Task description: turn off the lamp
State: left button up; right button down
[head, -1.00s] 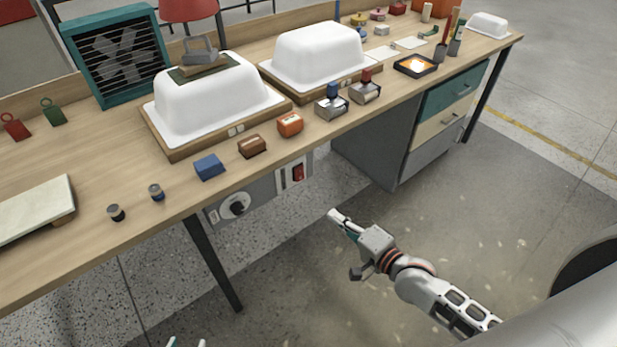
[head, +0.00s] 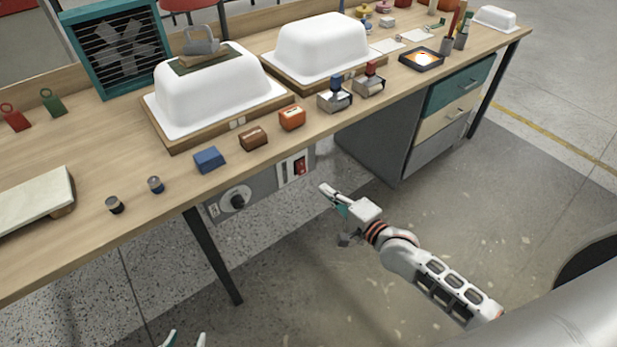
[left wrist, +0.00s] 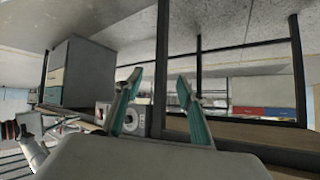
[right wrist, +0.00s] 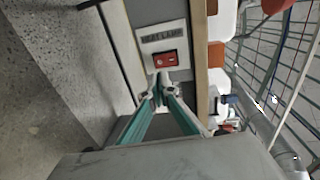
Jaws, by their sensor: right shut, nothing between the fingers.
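The red lamp shade (head: 188,4) is cut off at the top of the head view; I cannot tell whether it is lit. A red rocker switch (head: 300,167) sits on the grey panel under the bench's front edge. In the right wrist view this switch (right wrist: 166,58) is under a "HEAT LAMP" label (right wrist: 162,37). My right gripper (head: 324,188) is shut and empty, its tips just in front of and below the switch; contact is not clear. It also shows in the right wrist view (right wrist: 161,82). My left gripper (head: 186,340) is open and empty, low in the head view.
A round dial (head: 236,199) is on the same panel, left of the switch. The wooden bench top (head: 95,150) carries white tub shells (head: 205,95), small blocks and clamps. A drawer cabinet (head: 440,115) stands to the right. The floor in front is clear.

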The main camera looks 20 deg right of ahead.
aim_at(302, 171)
jog(key=b+x, duration=0.1)
jog(key=x, duration=0.6)
jog(key=shift+w+f, duration=0.15)
jog(key=shift+w, duration=0.05)
jog(key=shift+w+a, duration=0.15)
jog(key=shift+w, duration=0.15)
pick_arm(q)
jog(key=shift+w+a+f, duration=0.2)
jog(key=shift+w+a, duration=0.05)
jog(key=shift+w, duration=0.2)
pick_arm(e)
jog(key=shift+w+a, duration=0.1)
jog(key=shift+w, duration=0.2)
